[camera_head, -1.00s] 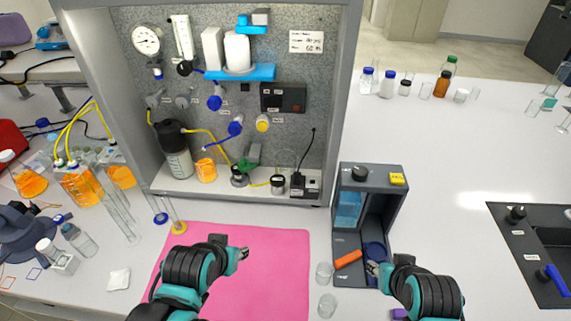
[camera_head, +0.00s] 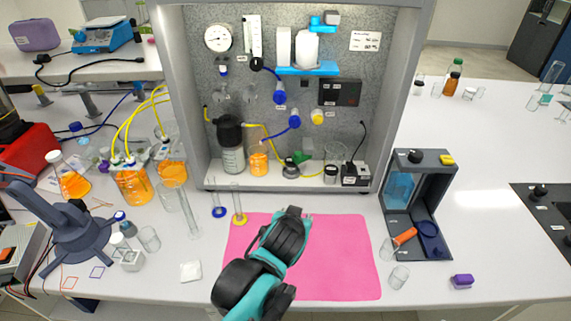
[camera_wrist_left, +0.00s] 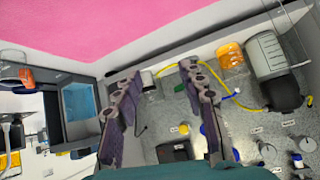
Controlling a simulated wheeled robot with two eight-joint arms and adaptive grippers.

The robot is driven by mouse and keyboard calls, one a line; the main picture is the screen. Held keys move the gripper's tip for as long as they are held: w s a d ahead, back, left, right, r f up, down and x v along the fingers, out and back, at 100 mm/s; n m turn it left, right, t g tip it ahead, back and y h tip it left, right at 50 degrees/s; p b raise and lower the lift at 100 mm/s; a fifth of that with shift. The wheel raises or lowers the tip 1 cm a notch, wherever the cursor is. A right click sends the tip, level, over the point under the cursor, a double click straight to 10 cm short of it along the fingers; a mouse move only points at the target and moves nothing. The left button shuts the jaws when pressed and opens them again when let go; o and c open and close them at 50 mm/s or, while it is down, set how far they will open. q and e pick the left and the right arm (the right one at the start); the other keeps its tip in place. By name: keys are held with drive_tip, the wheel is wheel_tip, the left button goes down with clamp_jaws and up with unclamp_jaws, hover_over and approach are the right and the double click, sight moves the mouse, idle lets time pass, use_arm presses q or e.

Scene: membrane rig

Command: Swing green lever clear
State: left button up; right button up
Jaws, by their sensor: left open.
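The green lever (camera_head: 303,157) sits low in the rig cabinet, on a small fitting just above the cabinet floor. My left gripper (camera_head: 297,211) is over the back edge of the pink mat, in front of the cabinet and apart from the lever. In the left wrist view its two fingers (camera_wrist_left: 160,98) are spread with nothing held between them, pointing toward the cabinet floor. My right gripper is not in view.
An orange flask (camera_head: 258,163) and a dark-capped bottle (camera_head: 232,150) stand left of the lever. A black adapter box (camera_head: 356,174) and a clear beaker (camera_head: 334,168) stand right. Yellow tubing (camera_head: 280,157) runs beside it. The pink mat (camera_head: 345,265) is clear.

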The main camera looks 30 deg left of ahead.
use_arm(q)
drive_tip(key=w+a+r+n+t+y+b, duration=0.1)
drive_tip(key=w+a+n+t+y+b, duration=0.2)
drive_tip(key=w+a, duration=0.6)
drive_tip(key=m+t, duration=0.1)
drive_tip(key=t, duration=0.3)
approach(298, 156)
drive_tip(key=w, duration=0.1)
drive_tip(key=shift+y, duration=0.4)
drive_tip(key=x, duration=0.2)
drive_tip(key=b+x, duration=0.1)
drive_tip(key=x, duration=0.4)
drive_tip(key=shift+w+a+f+b, duration=0.25)
drive_tip(key=shift+w+f+b, duration=0.05)
drive_tip(key=shift+w+b, duration=0.1)
clamp_jaws()
